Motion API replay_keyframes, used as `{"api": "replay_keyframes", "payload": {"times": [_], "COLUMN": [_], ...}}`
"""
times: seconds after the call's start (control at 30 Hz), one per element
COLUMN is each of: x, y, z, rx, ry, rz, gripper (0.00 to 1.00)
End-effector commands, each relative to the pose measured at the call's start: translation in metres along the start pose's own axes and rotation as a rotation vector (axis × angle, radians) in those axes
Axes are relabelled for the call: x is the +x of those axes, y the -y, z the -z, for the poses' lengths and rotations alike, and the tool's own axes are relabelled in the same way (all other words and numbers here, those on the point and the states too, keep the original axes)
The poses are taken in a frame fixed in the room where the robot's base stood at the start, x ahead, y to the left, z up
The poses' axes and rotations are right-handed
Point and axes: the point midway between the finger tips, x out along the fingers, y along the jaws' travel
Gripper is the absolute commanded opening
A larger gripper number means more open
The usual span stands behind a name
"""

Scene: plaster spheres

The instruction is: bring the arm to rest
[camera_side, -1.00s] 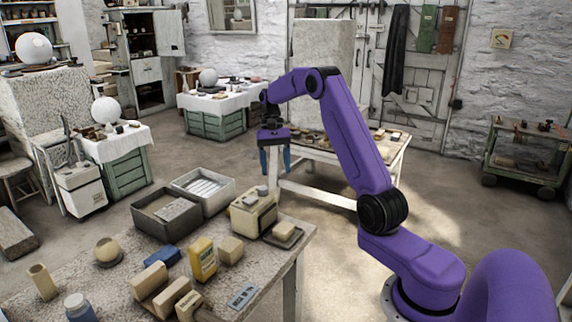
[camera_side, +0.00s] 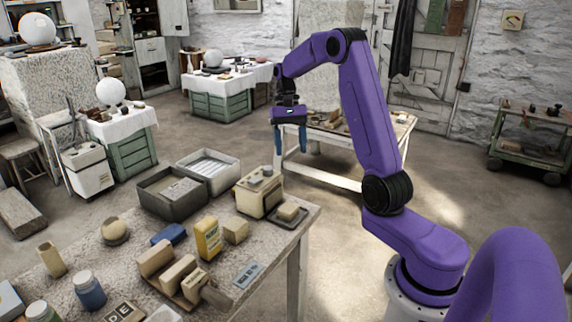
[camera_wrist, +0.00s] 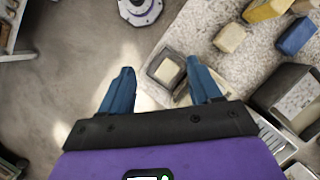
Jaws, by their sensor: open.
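My gripper (camera_side: 290,146) hangs with its blue fingers pointing down, above and beyond the far right corner of the stone-topped table (camera_side: 272,268) in the side view. In the wrist view my gripper (camera_wrist: 160,74) has its two fingers wide apart with nothing held between them. A pale block on a grey tray (camera_wrist: 167,70) shows below, between and beside the fingertips. In the side view this block on its tray (camera_side: 289,211) lies at the table's corner, apart from my gripper. My purple arm is bent, its elbow high.
A white-legged table (camera_side: 340,178) stands behind my gripper. A trolley (camera_side: 527,145) stands far right. Open floor lies between.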

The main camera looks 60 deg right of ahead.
Motion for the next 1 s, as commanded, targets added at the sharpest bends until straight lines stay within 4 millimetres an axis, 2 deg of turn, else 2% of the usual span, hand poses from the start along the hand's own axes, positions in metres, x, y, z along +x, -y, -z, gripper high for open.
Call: {"api": "replay_keyframes", "payload": {"times": [0.17,0.3,0.5,0.73,1.0], "x": [0.004,0.012,0.027,0.049,0.077], "y": [0.024,0.049,0.074,0.086,0.078], "z": [-0.020,-0.050,-0.096,-0.153,-0.218], "rx": [-0.115,-0.267,-0.490,-0.752,-1.066], "ry": [-0.026,-0.061,-0.110,-0.160,-0.211], "rz": [-0.039,-0.087,-0.148,-0.210,-0.267], "gripper": [0.63,0.63,0.63,0.63,0.63]}}
